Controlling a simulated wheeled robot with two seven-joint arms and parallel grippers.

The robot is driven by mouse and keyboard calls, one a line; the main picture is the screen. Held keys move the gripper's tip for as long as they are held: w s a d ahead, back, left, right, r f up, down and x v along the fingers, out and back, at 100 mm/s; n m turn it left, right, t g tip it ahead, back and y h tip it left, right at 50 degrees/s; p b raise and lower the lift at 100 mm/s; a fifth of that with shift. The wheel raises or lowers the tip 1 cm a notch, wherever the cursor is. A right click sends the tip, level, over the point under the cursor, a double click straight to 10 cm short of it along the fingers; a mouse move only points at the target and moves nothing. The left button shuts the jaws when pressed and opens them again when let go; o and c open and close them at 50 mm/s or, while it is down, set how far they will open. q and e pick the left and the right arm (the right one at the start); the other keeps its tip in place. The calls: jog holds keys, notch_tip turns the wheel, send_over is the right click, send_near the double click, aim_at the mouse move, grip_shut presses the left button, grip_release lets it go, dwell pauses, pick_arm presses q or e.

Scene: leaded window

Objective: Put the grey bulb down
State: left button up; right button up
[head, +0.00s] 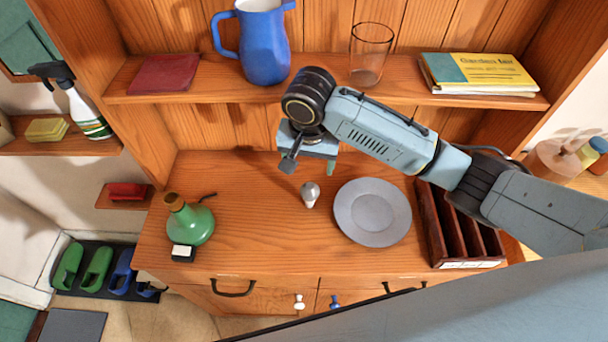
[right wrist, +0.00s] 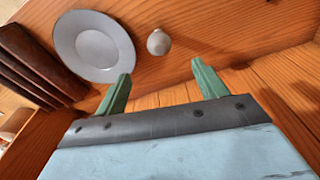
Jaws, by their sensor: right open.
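The grey bulb (head: 310,194) stands on the wooden counter of the dresser, just left of a grey plate (head: 372,212). In the right wrist view the bulb (right wrist: 158,42) shows its rounded end, beyond the fingertips. My right gripper (head: 308,168) is above the counter, behind the bulb and apart from it. Its two green fingers (right wrist: 162,72) are spread wide in the right wrist view, with nothing between them. My left gripper is not in view.
A dark wooden divided tray (head: 433,228) stands right of the plate. A green bottle (head: 190,222) stands at the counter's left. The shelf above holds a blue jug (head: 264,45), a glass (head: 370,55) and books (head: 480,73). Counter between bottle and bulb is clear.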

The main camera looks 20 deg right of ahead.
send_over(310, 186)
jog(key=f, duration=0.7)
jog(key=shift+s+a, duration=0.1)
jog(key=shift+s, duration=0.3)
jog(key=shift+f, duration=0.4)
jog(key=f, duration=0.5)
jog(key=shift+w, duration=0.35)
jog(key=shift+r, duration=0.1)
jog(key=c, duration=1.1)
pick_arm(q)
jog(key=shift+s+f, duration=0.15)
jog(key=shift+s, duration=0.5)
pick_arm(e)
jog(key=shift+r, duration=0.1)
